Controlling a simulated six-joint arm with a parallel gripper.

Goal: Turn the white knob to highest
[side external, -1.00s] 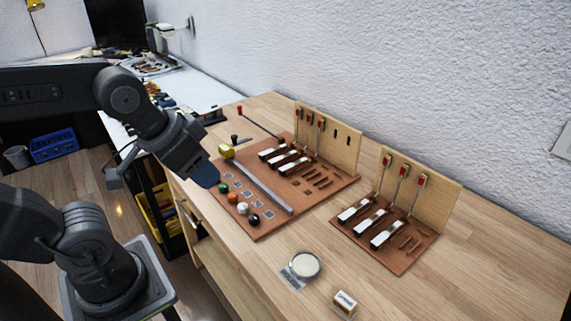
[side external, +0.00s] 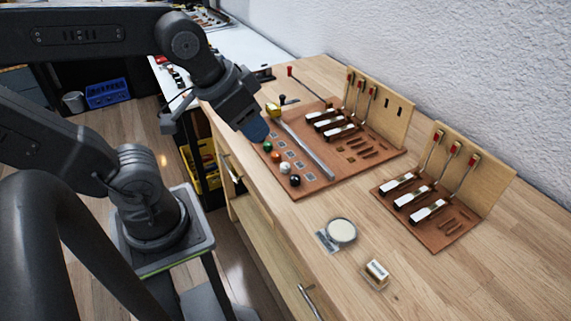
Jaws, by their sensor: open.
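The white knob (side external: 285,168) stands in a row of small round knobs along the front left edge of a brown board (side external: 318,190). It sits between an orange knob (side external: 276,157) and a black knob (side external: 295,180). A green knob (side external: 267,146) is at the far end of the row. My gripper (side external: 257,131), with blue fingertips, is open above the far end of the row, close to the green knob in the picture and apart from the white knob. The gap between its fingers is hidden from this side.
Key levers and a wooden upright (side external: 388,110) stand behind. A second key board (side external: 425,215), a round white-topped dish (side external: 341,231) and a small labelled block (side external: 376,272) are nearer.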

